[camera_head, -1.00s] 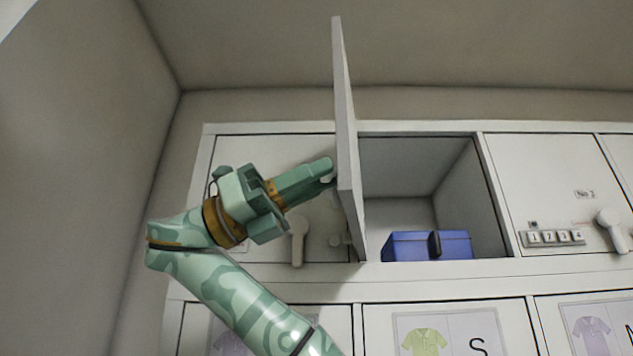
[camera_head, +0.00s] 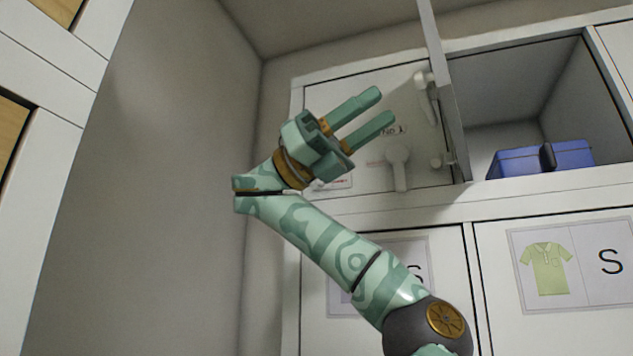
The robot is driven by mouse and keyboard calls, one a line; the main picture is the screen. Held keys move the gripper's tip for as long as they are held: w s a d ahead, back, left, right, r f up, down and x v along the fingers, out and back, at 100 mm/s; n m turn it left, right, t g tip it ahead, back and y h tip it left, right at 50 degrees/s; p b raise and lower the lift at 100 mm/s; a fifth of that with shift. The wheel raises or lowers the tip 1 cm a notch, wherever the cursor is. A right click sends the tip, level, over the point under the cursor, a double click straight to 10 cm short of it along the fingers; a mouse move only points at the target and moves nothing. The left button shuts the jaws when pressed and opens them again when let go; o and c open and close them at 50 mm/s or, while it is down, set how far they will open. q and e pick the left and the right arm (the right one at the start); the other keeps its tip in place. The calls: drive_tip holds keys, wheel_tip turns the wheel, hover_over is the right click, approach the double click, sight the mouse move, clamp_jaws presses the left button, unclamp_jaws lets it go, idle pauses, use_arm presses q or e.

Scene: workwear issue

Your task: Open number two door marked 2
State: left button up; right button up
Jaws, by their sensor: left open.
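The open locker door (camera_head: 442,75) stands swung out, seen nearly edge-on, between the closed No 1 door and an open compartment. Its number is not readable from here. A white lever handle (camera_head: 426,98) shows on its left-facing side. The open compartment (camera_head: 505,85) is right of it. My left gripper (camera_head: 380,108) is open and empty, in front of the No 1 door (camera_head: 340,95), left of the open door and apart from it. My right gripper is not in view.
A blue box (camera_head: 545,158) with a dark clasp sits inside the open compartment. The No 1 door's lever handle (camera_head: 398,165) is just below my left gripper. Lower doors carry shirt pictures (camera_head: 546,268) and the letter S. A grey wall (camera_head: 165,170) stands to the left.

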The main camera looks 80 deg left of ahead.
use_arm(q)
drive_tip(key=b+v, duration=0.4)
drive_tip(key=v, duration=0.6)
drive_tip(key=shift+b, duration=0.4)
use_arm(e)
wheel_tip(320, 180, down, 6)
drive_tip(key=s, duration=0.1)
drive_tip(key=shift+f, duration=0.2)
use_arm(q)
drive_tip(key=shift+w+f, duration=0.1)
